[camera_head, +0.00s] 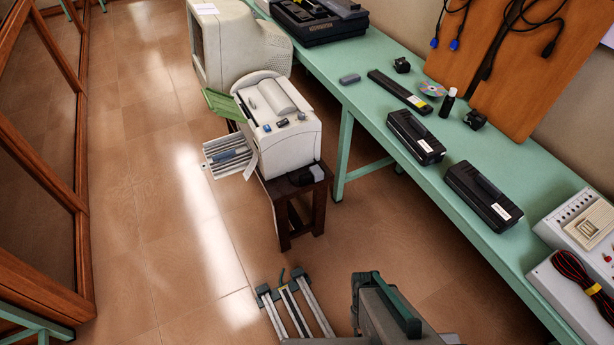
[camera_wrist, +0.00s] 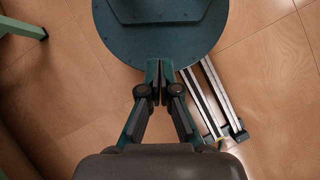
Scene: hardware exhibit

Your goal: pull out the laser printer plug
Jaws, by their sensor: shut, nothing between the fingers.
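The laser printer (camera_head: 290,140) looks to be the off-white machine on a small dark wooden stool (camera_head: 287,212). It has a green flap (camera_head: 222,104) and a slatted tray (camera_head: 228,153) on its left side. Small dark and grey pieces (camera_head: 312,174) lie at the stool's right edge by the printer; I cannot tell whether one is the plug. My gripper (camera_wrist: 153,88) is shut and empty in the wrist view, pointing down over my own base and rail. The printer is not in the wrist view.
A long green table (camera_head: 370,105) runs along the right, carrying black cartridges (camera_head: 415,137) and other devices. A beige monitor (camera_head: 245,48) stands behind the printer. The tiled floor (camera_head: 150,200) left of the stool is clear.

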